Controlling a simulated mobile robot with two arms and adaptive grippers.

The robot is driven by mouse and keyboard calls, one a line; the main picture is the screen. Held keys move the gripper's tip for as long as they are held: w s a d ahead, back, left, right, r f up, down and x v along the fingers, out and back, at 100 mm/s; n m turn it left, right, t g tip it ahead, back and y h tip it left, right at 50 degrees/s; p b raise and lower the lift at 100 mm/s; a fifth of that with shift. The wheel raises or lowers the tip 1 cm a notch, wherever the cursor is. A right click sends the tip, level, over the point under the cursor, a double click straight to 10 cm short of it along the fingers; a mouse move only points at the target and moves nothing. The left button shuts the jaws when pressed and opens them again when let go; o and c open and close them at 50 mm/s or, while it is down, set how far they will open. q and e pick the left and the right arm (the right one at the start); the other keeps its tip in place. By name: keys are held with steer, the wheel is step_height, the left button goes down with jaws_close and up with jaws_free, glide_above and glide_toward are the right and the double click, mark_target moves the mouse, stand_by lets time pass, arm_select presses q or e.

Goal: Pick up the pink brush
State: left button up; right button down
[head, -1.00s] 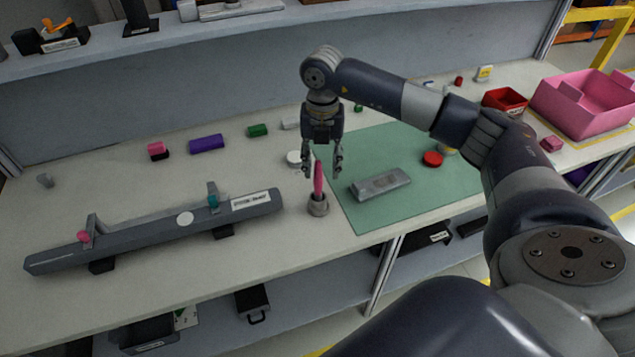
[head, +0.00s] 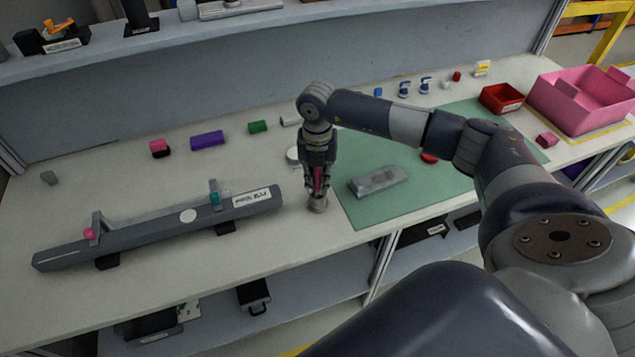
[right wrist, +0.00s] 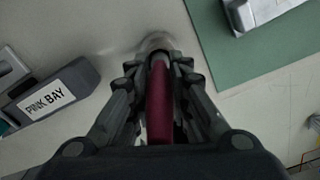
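The pink brush (head: 318,179) stands upright in a small grey round holder (head: 317,205) on the bench, left of the green mat. My right gripper (head: 317,190) points straight down over it, with a finger on each side of the handle. In the right wrist view the brush (right wrist: 160,100) looks dark red and runs between the fingers, which are drawn in close against it near the holder. The gripper looks shut on the brush. The brush's lower end is hidden in the holder. My left gripper is not in view.
A long grey bar (head: 160,229) with a "PINK BAY" label lies left of the holder. A grey block (head: 378,181) lies on the green mat (head: 365,211) to the right. A white round piece (head: 292,155) sits just behind. Red (head: 502,98) and pink bins (head: 585,100) stand far right.

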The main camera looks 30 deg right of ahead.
stand_by(0.3)
steer(key=shift+r, duration=0.25)
step_height(320, 180, up, 9)
steer(key=b, duration=0.3)
steer(key=shift+r, duration=0.25)
stand_by(0.3)
